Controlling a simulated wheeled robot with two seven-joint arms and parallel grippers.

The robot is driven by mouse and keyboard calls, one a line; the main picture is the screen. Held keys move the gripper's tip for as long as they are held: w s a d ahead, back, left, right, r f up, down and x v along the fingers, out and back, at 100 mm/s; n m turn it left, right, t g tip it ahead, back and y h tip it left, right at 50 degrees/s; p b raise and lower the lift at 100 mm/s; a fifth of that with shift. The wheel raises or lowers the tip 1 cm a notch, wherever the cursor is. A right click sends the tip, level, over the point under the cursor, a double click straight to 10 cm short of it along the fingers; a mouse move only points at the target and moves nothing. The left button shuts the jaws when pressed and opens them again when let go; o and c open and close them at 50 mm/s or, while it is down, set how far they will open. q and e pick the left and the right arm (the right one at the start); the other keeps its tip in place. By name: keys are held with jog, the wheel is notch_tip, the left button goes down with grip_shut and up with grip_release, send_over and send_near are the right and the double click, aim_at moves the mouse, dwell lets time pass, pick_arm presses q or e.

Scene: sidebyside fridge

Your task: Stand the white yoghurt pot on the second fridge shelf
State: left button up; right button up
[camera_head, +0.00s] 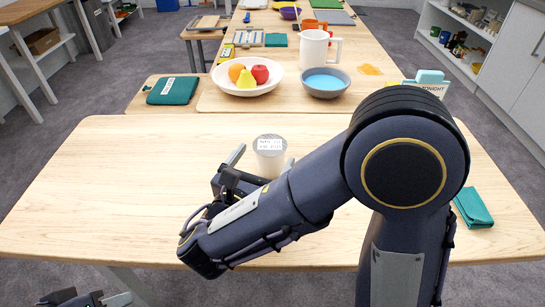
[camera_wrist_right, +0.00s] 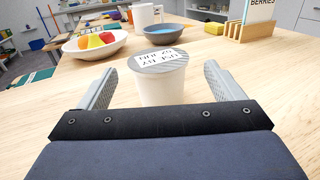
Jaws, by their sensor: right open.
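The white yoghurt pot (camera_head: 269,160) stands upright on the near wooden table, with a grey lid bearing a white printed label. It also shows in the right wrist view (camera_wrist_right: 162,88). My right gripper (camera_wrist_right: 160,74) is open, with one finger on each side of the pot and visible gaps between. In the head view my right gripper (camera_head: 262,161) is partly hidden by its own arm. My left gripper (camera_head: 88,299) shows only in part at the bottom left edge, low beside the table, and its jaw opening is unclear. No fridge or fridge shelf is in view.
A teal cloth (camera_head: 473,207) lies at the right edge. The near table's left half (camera_head: 120,185) is clear.

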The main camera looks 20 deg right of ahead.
aim_at(273, 140)
jog(key=x, duration=0.6)
jog(key=shift+w+r+b, duration=0.2)
jog(key=shift+b, duration=0.15)
jog(key=c, duration=1.2)
jog(key=shift+r, duration=0.1)
jog(key=shift+c, duration=0.2)
